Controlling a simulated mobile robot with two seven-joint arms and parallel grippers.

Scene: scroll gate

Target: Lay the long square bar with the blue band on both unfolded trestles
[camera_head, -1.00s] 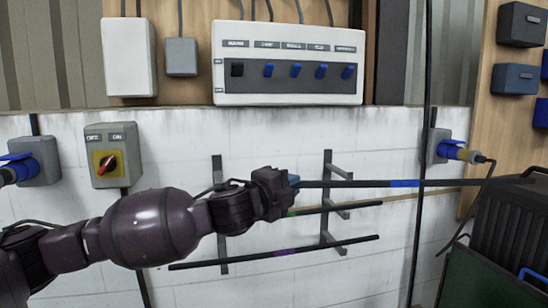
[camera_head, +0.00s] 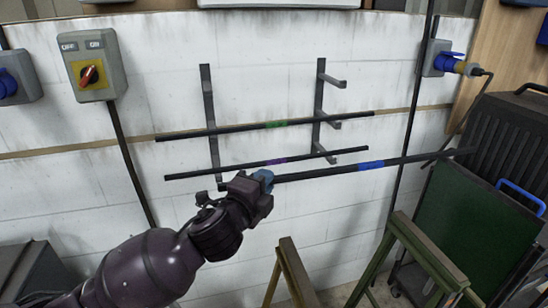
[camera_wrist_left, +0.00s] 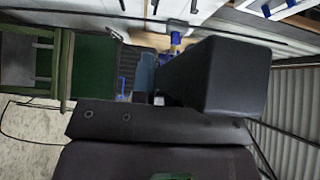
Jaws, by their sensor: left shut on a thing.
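My left gripper (camera_head: 264,183) is shut on the near left end of the long dark square bar with the blue band (camera_head: 370,165). The bar points right, roughly level in the picture, clear of the wall rack, with its far end near the dark case. In the left wrist view the bar (camera_wrist_left: 220,75) shows as a large dark block end-on. Below it in the head view are the tops of two trestles: a yellowish one (camera_head: 291,270) in the middle and a green one (camera_head: 428,258) at right. Their feet are cut off. My right gripper is not in view.
A wall rack (camera_head: 209,110) holds a bar with a green band (camera_head: 277,124) and one with a purple band (camera_head: 275,161). A green panel (camera_head: 470,228) and a dark ribbed case (camera_head: 510,130) stand at right. A switch box (camera_head: 90,65) and blue plugs are on the wall.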

